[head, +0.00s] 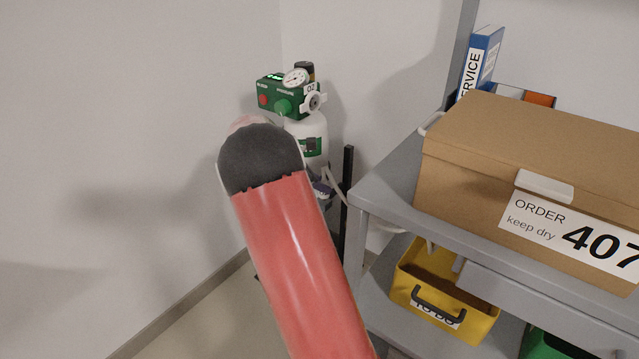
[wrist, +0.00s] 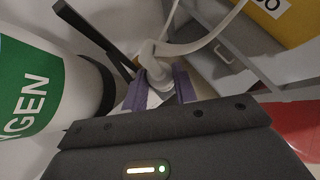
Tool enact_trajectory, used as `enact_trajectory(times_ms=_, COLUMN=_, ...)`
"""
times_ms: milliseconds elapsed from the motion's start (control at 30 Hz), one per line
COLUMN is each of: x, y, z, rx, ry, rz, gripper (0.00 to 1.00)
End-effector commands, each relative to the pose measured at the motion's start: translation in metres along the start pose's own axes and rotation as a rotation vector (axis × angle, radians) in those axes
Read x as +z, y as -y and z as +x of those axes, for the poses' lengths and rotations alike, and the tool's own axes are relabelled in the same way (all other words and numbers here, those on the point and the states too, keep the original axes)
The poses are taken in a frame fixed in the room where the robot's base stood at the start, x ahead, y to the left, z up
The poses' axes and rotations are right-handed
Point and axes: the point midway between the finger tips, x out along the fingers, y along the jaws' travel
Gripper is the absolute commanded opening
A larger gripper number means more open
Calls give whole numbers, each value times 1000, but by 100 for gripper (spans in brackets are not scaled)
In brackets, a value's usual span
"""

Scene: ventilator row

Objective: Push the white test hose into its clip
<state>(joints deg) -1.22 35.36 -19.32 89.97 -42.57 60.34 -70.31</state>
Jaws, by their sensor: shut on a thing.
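The white hose (wrist: 158,72) sits between the purple fingertips of my gripper (wrist: 160,90) in the wrist view, and the gripper is shut on it. Its free length bends over and runs up to the right. In the head view my arm hides most of the gripper; a purple bit (head: 322,188) shows beside the cylinder, with a piece of white hose (head: 334,182) next to it. A black post (head: 347,205) stands close to the right of the gripper. I cannot make out the clip in either view.
A white oxygen cylinder (head: 308,130) with a green regulator (head: 285,97) stands left of the gripper, close by in the wrist view (wrist: 40,85). A grey shelf cart (head: 385,190) on the right carries a cardboard box (head: 470,150) and a yellow bin (head: 470,325).

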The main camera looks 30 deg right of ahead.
Motion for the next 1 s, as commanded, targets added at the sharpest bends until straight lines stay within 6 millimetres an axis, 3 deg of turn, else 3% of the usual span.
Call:
enact_trajectory(times_ms=33, x=-9, y=3, z=5, rx=-12, ry=-8, rz=-11, gripper=0)
enact_trajectory(times_ms=300, x=-10, y=3, z=5, rx=-12, ry=-10, rz=-13, gripper=0)
enact_trajectory(times_ms=333, x=-10, y=3, z=5, rx=-12, ry=-10, rz=-13, gripper=30)
enact_trajectory(times_ms=500, x=-11, y=2, z=4, rx=-9, ry=-11, rz=-13, gripper=53)
enact_trajectory(times_ms=767, x=-12, y=1, z=2, rx=-3, ry=-13, rz=-14, gripper=53)
enact_trajectory(times_ms=1000, x=-9, y=0, z=-35, rx=5, ry=-11, rz=-12, gripper=53)
